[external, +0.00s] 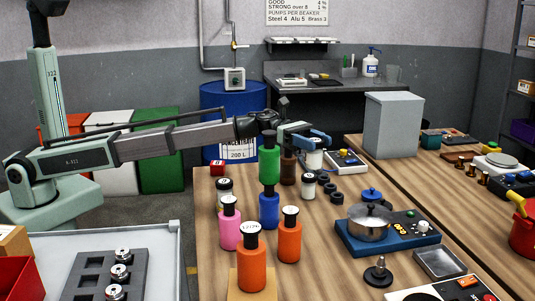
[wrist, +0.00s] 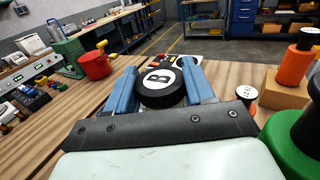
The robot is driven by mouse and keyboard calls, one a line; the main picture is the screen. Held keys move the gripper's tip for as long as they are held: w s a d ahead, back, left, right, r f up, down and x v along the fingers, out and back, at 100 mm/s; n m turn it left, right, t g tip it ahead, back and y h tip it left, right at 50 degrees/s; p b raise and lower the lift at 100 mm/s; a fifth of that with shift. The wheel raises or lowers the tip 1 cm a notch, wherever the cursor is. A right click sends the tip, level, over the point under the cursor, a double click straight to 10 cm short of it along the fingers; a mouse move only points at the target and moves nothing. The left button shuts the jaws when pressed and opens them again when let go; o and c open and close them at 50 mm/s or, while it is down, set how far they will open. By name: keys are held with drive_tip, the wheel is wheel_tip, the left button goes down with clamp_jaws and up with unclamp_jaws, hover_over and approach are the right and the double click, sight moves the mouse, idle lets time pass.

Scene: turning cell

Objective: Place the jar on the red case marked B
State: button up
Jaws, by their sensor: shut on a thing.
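My gripper (external: 314,138) has blue fingers and is shut on a jar. The jar (external: 314,159) shows a white body below the fingers in the external view; its foot is partly hidden, and I cannot tell whether it touches the table. In the wrist view its black lid (wrist: 162,88), with a letter B on a white disc, sits between the fingers (wrist: 164,84).
Pink (external: 230,233) and orange (external: 289,242) bottles stand nearer. Black rings (external: 330,189) and a button box (external: 346,163) lie to the right.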

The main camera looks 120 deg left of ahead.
drive_tip(key=s+a+n+t+y, duration=0.1)
drive_tip(key=s+a+y, duration=0.1)
drive_tip(key=s+a, duration=0.55)
drive_tip(key=s+a+n+y, duration=0.2)
drive_tip(key=s+a, duration=0.3)
drive_tip(key=a, duration=0.5)
drive_tip(key=s+a+n+y, duration=0.1)
drive_tip(key=s+a+y, duration=0.1)
drive_tip(key=s+a, duration=0.45)
drive_tip(key=s+a+n+y, duration=0.1)
drive_tip(key=s+a+y, duration=0.15)
drive_tip(key=s, duration=0.65)
drive_tip(key=s+f, duration=0.1)
drive_tip(key=s, duration=0.5)
drive_tip(key=m+h, duration=0.5)
drive_tip(key=h, duration=0.3)
hover_over(217, 162)
wheel_tip(217, 162, down, 3)
drive_tip(key=shift+g, duration=0.4)
drive_tip(key=shift+w+d+f, duration=0.1)
drive_tip(key=shift+f, duration=2.25)
drive_tip(key=shift+w+d+f, duration=0.1)
drive_tip(key=shift+f, duration=2.2)
drive_tip(key=shift+f, duration=0.2)
